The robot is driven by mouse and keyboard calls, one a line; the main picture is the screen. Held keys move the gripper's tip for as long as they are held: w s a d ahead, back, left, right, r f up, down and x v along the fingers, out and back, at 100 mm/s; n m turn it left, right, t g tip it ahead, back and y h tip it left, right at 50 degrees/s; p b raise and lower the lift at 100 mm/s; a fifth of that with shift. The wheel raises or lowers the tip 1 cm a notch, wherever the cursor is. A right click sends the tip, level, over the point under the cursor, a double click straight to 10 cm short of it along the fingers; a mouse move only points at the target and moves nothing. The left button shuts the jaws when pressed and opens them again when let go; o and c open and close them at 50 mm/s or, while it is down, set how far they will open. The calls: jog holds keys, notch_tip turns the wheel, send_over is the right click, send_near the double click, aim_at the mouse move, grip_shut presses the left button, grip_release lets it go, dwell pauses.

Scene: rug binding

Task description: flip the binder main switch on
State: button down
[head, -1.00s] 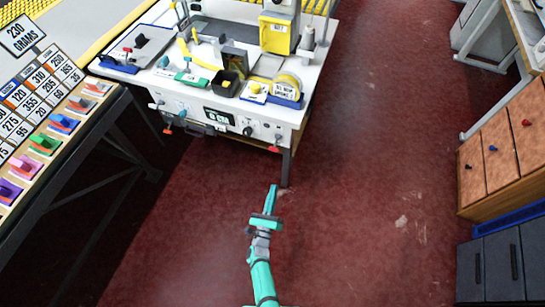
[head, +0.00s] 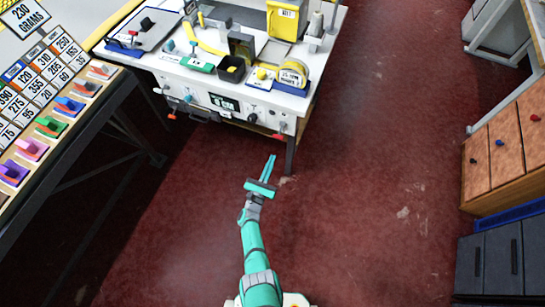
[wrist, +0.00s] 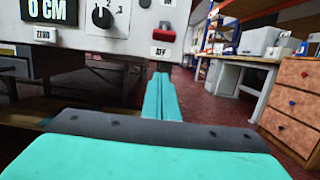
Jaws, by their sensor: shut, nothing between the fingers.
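The binder (head: 180,70) is a white bench-like machine with a front panel. A red switch lever (wrist: 165,36) sits at the right end of that panel in the wrist view, just above a plate reading OFF (wrist: 159,51). The lever also shows small in the head view (head: 279,136). My gripper (head: 270,157) has teal fingers, shut and empty. It is in front of the panel's right end, below the switch in the picture and apart from it. In the wrist view, the fingers (wrist: 160,76) point towards the area just below the OFF plate.
A numbered dial (wrist: 102,17) and a display reading 0 CM (wrist: 48,10) are left of the switch. A bench leg (head: 290,155) stands beside my fingertips. A wooden drawer cabinet (head: 508,150) is at the right. Red floor between is clear.

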aim_at(280, 131)
jog(key=x, duration=0.9)
jog(key=shift+s+a+r, duration=0.2)
jog(key=shift+s+r, duration=0.4)
jog(key=shift+r, duration=0.25)
jog(key=shift+s+a+r, duration=0.2)
jog(key=shift+s+r, duration=0.4)
jog(key=shift+r, duration=0.25)
jog(key=shift+d, duration=0.15)
